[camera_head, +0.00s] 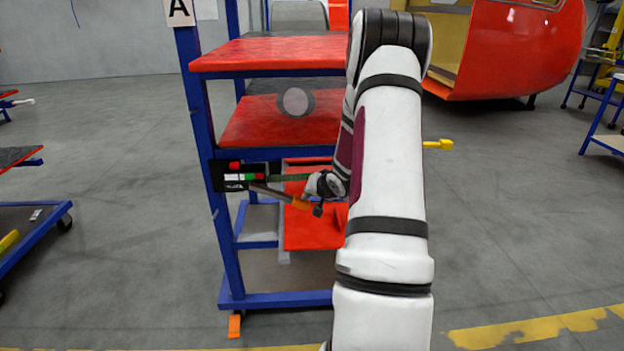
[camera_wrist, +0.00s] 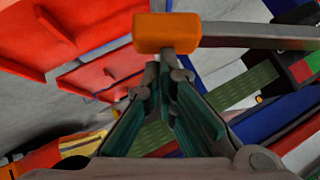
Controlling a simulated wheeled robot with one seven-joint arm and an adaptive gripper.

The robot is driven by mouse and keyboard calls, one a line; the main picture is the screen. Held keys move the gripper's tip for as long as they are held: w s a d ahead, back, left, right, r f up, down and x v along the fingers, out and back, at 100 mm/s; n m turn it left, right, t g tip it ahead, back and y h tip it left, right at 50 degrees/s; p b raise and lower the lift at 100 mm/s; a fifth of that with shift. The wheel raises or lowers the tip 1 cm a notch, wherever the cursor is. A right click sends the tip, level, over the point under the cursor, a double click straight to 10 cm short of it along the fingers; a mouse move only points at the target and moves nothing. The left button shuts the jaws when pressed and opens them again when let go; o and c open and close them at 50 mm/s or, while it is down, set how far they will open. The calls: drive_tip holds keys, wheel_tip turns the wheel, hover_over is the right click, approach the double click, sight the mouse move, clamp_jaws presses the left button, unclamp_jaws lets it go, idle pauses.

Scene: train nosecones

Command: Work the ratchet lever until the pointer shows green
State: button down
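The ratchet lever (camera_head: 270,192) is a grey bar with an orange grip (camera_head: 300,203), slanting down to the right from a black panel on the blue post. In the wrist view the orange grip (camera_wrist: 167,33) is at the top centre, with the grey bar (camera_wrist: 260,42) running right. My gripper (camera_wrist: 160,66) has its fingers drawn together, tips at the grip's lower edge, with nothing visible between them. I cannot tell whether they touch it. The indicator (camera_head: 240,177) has red, white and green patches; its pointer is too small to read.
A green strap (camera_head: 290,177) runs right from the panel, just above the lever. Red shelves (camera_head: 270,54) on a blue frame stand around and behind my arm. A red nosecone (camera_head: 520,50) stands at the back right. Open floor lies on both sides.

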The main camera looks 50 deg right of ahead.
drive_tip(key=shift+w+a+f, duration=0.15)
drive_tip(key=shift+a+f, duration=0.05)
drive_tip(key=shift+f, duration=0.65)
drive_tip(key=shift+a+f, duration=0.1)
